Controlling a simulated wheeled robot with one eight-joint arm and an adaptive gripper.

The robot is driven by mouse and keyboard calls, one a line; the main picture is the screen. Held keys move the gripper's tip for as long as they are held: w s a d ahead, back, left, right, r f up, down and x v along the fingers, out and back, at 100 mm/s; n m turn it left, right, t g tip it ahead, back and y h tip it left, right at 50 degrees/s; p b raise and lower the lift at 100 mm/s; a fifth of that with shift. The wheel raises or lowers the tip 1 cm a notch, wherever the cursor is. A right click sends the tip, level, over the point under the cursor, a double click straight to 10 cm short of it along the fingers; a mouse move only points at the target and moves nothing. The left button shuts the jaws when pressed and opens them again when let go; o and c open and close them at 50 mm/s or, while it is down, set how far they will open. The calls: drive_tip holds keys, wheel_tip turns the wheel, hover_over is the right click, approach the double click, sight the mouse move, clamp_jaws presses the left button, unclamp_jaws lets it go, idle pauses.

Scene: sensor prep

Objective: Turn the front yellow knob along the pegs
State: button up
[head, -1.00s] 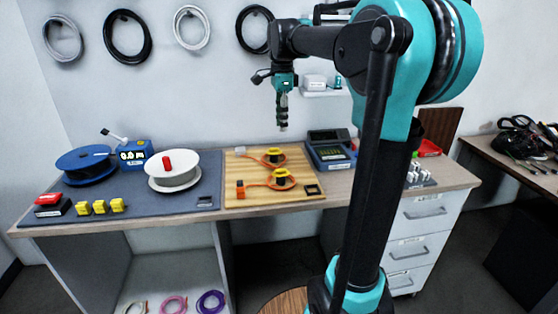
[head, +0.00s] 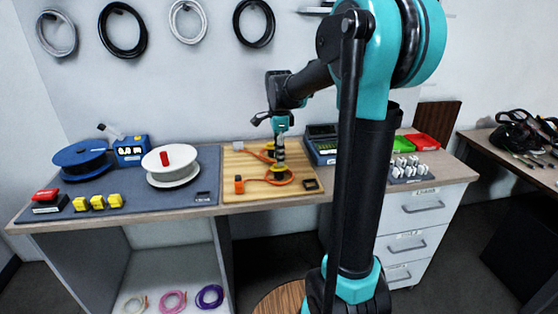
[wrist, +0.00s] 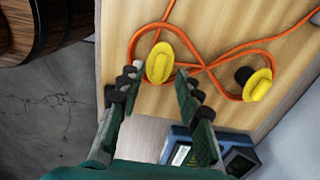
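The front yellow knob (head: 279,169) sits on its peg on the wooden board (head: 240,164), with an orange cable (head: 300,180) looped around it. In the wrist view the front knob (wrist: 159,62) shows its raised ridge, running up and down the picture. My gripper (head: 280,160) is lowered right over it, pointing down. In the wrist view my gripper (wrist: 156,80) is open, one fingertip on each side of the knob's lower part; I cannot tell whether they touch it. The rear yellow knob (wrist: 257,85) stands to the right on a black peg.
A dark instrument (head: 322,145) stands right of the board, close to my gripper. An orange block (head: 239,185) is on the board's front left. A white spool (head: 172,172) and yellow blocks (head: 97,202) lie on the left mat. A wooden stool (wrist: 45,25) is below the table edge.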

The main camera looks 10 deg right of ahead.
drive_tip(key=shift+f, duration=1.05)
clamp_jaws()
